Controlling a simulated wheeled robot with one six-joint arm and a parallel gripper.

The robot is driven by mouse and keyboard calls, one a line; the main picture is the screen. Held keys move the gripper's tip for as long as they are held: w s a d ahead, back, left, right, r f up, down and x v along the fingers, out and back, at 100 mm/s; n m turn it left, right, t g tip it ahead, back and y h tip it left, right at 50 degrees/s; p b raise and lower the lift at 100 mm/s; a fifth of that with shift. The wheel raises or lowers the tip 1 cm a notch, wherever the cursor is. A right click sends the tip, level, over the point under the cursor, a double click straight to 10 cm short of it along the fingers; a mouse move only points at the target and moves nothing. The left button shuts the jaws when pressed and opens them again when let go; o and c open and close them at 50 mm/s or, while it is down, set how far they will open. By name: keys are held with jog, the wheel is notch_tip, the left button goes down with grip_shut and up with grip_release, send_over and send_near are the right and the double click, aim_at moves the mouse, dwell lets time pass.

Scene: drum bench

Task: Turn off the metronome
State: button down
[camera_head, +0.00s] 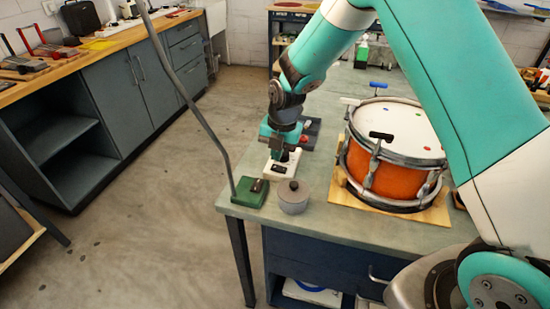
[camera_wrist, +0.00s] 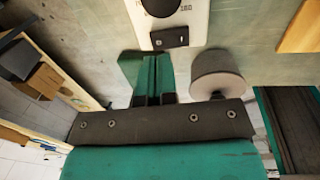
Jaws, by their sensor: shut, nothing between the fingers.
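The metronome appears to be the white box (camera_head: 280,168) on the near left part of the bench. In the wrist view its white face (camera_wrist: 197,22) shows a black round dial, printed numbers and a small black switch (camera_wrist: 170,38) at its near end. The switch's setting is too small to tell. My gripper (camera_head: 281,156) is shut and empty, pointing down over the box and hiding part of it. In the wrist view the fingertips (camera_wrist: 147,57) appear just below and left of the switch. Whether they touch the box I cannot tell.
A green lamp base (camera_head: 250,192) with a bent grey arm stands at the bench corner. An orange drum (camera_head: 372,168) on a wooden board (camera_head: 345,197) is to the right.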

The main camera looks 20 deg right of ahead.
aim_at(279, 169)
jog(key=shift+w+a+f, duration=0.15)
jog(key=shift+f, duration=1.45)
jog(key=shift+f, duration=0.2)
jog(key=shift+s+d+r, duration=0.25)
jog(key=shift+s+d, duration=0.2)
jog(key=shift+d, duration=0.15)
